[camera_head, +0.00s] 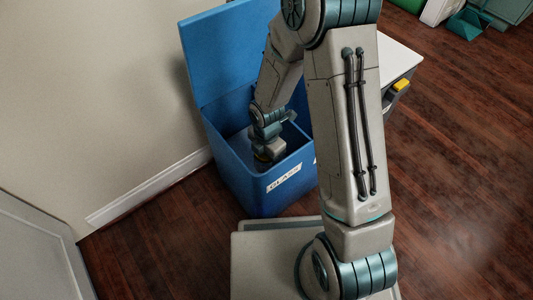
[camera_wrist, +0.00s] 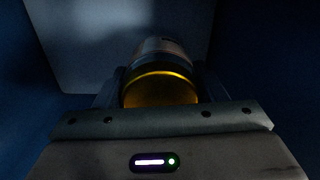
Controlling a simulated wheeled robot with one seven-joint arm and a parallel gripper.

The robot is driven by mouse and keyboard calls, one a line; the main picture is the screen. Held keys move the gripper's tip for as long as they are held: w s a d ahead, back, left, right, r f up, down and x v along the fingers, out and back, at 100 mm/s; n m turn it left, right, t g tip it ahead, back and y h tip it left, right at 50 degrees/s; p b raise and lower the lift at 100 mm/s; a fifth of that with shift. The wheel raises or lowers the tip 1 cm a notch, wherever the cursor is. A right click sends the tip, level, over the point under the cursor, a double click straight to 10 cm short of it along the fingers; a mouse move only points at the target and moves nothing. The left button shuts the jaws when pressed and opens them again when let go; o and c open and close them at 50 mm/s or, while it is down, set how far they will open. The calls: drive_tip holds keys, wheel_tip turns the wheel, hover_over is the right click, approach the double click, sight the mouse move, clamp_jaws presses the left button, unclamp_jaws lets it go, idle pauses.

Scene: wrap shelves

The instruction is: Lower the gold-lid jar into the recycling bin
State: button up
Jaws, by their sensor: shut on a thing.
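The blue recycling bin (camera_head: 232,168) stands with its lid (camera_head: 218,62) raised and a label reading "GLASS" on its front. My arm reaches down into it, and my gripper (camera_head: 264,157) is inside, below the rim. In the wrist view, the gold-lid jar (camera_wrist: 160,90) is between the fingers of my gripper (camera_wrist: 160,100), its gold lid toward the camera. My gripper is shut on the jar. The bin's dark blue walls and a paler surface (camera_wrist: 80,55) surround it. The jar's far end is in shadow, and I cannot tell whether it touches the bottom.
A wall (camera_head: 90,90) with a white baseboard (camera_head: 150,190) runs left of the bin. A white-topped unit (camera_head: 398,58) with a yellow piece (camera_head: 401,85) stands to the right, partly behind my arm. Wooden floor (camera_head: 470,170) is clear at right. Green containers (camera_head: 468,22) stand at the far right.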

drive_tip(key=shift+f, duration=1.3)
idle(0.5)
drive_tip(key=o, duration=1.1)
drive_tip(key=shift+o, duration=0.2)
wheel_tip(320, 180, up, 14)
drive_tip(key=p, duration=0.7)
drive_tip(key=shift+f, duration=0.1)
